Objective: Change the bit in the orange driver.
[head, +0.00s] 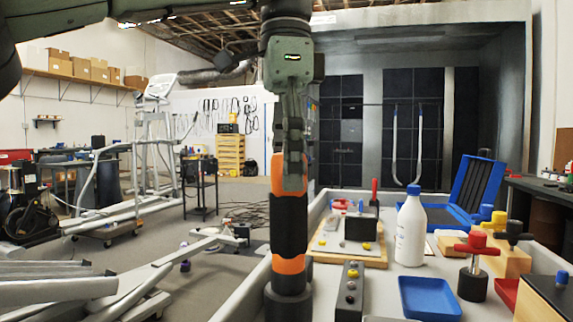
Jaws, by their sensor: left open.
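The orange driver (288,264) stands upright near the table's front left edge, black with orange bands. My left gripper (292,186) comes down from above, fingers pointing down, and overlaps the driver's upper part in the head view. It is open; I cannot tell whether the fingers touch the driver. The driver's top is hidden behind the gripper, so no bit shows in it. A dark grey block (347,307) with several small round inserts lies right of the driver; I cannot tell whether they are bits. My right gripper is not in view.
A wooden board with fittings (372,262), a white bottle (410,230), a blue tray (430,298) and a red-handled black piece (474,283) stand right of the driver. An open blue case (465,212) lies behind. Metal frames (120,285) fill the floor left of the table.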

